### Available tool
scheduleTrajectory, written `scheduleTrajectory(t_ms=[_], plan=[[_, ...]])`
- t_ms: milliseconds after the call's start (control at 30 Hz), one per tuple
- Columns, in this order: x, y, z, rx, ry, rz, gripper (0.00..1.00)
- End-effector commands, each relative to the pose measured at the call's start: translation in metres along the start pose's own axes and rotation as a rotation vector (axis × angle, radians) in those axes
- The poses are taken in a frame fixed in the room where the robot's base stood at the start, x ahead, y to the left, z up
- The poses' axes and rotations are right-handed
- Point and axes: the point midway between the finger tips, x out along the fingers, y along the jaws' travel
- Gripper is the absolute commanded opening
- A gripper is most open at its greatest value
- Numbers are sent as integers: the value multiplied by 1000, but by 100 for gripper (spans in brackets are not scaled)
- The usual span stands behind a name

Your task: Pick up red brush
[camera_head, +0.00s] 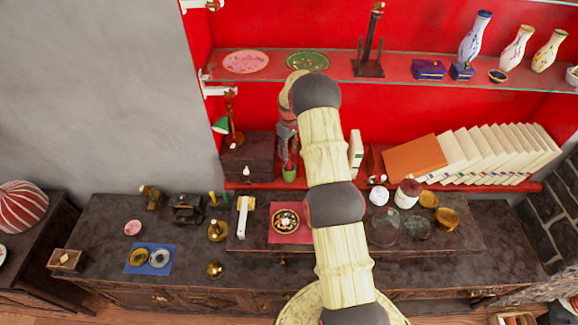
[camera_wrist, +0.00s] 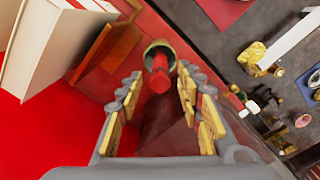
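The red brush (camera_wrist: 159,72) stands in a small green cup (camera_wrist: 157,46); its red end points toward the wrist camera. In the head view the brush (camera_head: 291,158) and the green cup (camera_head: 289,174) show on the red shelf, just below my gripper (camera_head: 288,143). In the wrist view my gripper (camera_wrist: 160,84) is open, with a finger on either side of the brush's red end. Gaps show between the fingers and the brush. The brush's lower part is hidden in the cup.
A dark box (camera_head: 248,158) stands left of the cup. A white book (camera_head: 355,152) and a leaning row of books (camera_head: 495,150) are to the right. A glass shelf (camera_head: 400,72) with plates and vases runs above. The dark cabinet top (camera_head: 105,225) below holds many small items.

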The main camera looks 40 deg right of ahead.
Motion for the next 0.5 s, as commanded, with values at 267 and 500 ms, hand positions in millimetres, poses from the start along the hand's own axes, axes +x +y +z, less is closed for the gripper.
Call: scheduleTrajectory(t_ms=[267, 500], plan=[[29, -1, 1, 1, -3, -2, 36], [60, -1, 1, 2, -1, -1, 36]])
